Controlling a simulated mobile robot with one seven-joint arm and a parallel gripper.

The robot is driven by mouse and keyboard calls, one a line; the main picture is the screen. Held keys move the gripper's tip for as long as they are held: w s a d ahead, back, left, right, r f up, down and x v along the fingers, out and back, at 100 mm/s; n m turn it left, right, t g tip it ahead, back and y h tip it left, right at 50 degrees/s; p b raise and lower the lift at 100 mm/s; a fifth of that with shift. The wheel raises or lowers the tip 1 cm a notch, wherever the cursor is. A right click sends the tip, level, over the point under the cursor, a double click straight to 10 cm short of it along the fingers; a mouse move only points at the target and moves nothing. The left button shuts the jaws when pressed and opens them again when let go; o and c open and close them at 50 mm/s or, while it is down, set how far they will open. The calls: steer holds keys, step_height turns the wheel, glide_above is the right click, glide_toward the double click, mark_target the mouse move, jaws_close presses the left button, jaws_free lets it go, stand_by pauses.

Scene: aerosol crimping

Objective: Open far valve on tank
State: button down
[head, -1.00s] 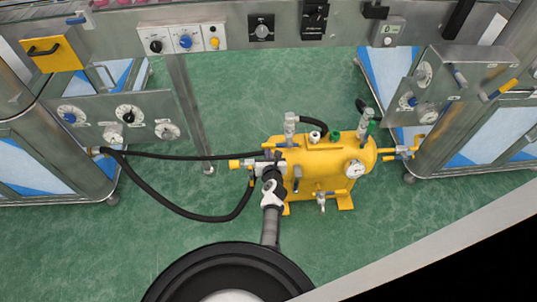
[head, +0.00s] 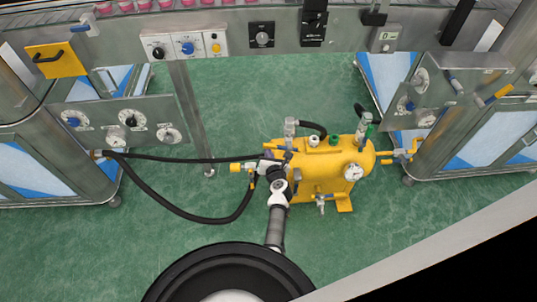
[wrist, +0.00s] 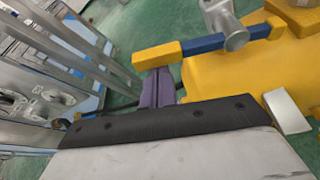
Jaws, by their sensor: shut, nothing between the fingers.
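The yellow tank (head: 322,178) stands on the green floor, with a round gauge (head: 353,172) on its right part and several fittings on top. In the wrist view a valve lever (wrist: 205,44), blue with a yellow end, runs across a grey metal valve body (wrist: 236,38) beside the yellow tank (wrist: 225,80). My gripper's purple fingers (wrist: 157,88) are together and empty, just below the lever's yellow end. I cannot tell whether they touch it. In the head view my wrist is over the tank's left end and hides part of it, and the fingers are hard to make out.
A black hose (head: 190,212) loops from the left machine's panel (head: 125,120) to the tank's left end. A yellow pipe (head: 402,155) joins the tank to the right machine. Metal frames stand at both sides. Pink-topped items (head: 145,4) line the conveyor at the top left. Open floor lies behind the tank.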

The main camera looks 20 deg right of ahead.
steer(key=s+d+r+m+t+y+p, duration=0.2)
steer(key=d+r+m+t+y+p, duration=0.1)
steer(key=d+r+m+p, duration=0.4)
steer(key=shift+m, duration=0.9)
steer(key=shift+a, duration=0.15)
stand_by(0.5)
